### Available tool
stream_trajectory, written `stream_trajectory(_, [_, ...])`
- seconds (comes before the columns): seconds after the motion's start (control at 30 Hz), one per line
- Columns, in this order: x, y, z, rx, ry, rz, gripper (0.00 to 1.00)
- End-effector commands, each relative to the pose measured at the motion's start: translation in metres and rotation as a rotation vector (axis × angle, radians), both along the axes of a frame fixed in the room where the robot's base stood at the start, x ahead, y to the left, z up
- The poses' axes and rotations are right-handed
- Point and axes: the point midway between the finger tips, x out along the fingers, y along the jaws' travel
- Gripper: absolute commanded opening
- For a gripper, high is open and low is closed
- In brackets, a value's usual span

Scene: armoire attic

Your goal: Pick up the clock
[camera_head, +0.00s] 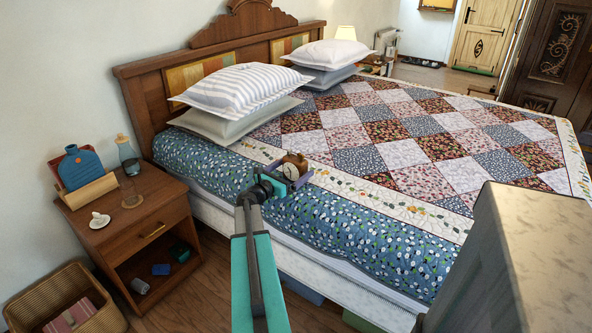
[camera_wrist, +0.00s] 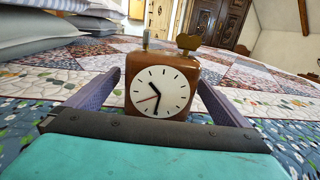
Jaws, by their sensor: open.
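The clock (camera_wrist: 160,86) is a brown wooden box with a round white face and dark hands, with small knobs on top. It stands upright on the patchwork quilt in the wrist view, its face toward my gripper. In the head view the clock (camera_head: 293,166) shows small near the bed's near edge, partly hidden by my gripper. My gripper (camera_wrist: 159,84) is open, with one purple finger on each side of the clock; I cannot tell whether they touch it. In the head view my gripper (camera_head: 288,182) is at the clock, above the bed's blue border.
The bed (camera_head: 370,228) fills the middle, with stacked pillows (camera_head: 238,91) at its head. A wooden nightstand (camera_head: 150,222) at left holds a blue bottle (camera_head: 80,168), a glass bottle and a white cup. A wicker basket (camera_head: 98,318) stands on the floor. The quilt beyond the clock is clear.

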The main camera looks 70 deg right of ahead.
Motion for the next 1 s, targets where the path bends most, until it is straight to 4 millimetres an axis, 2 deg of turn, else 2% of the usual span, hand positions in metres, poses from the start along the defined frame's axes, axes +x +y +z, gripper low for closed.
stream_trajectory(0.5, [-0.016, -0.045, 0.000, 0.000, 0.000, -0.001, 1.00])
stream_trajectory(1.0, [-0.018, -0.046, 0.000, 0.000, 0.000, 0.000, 1.00])
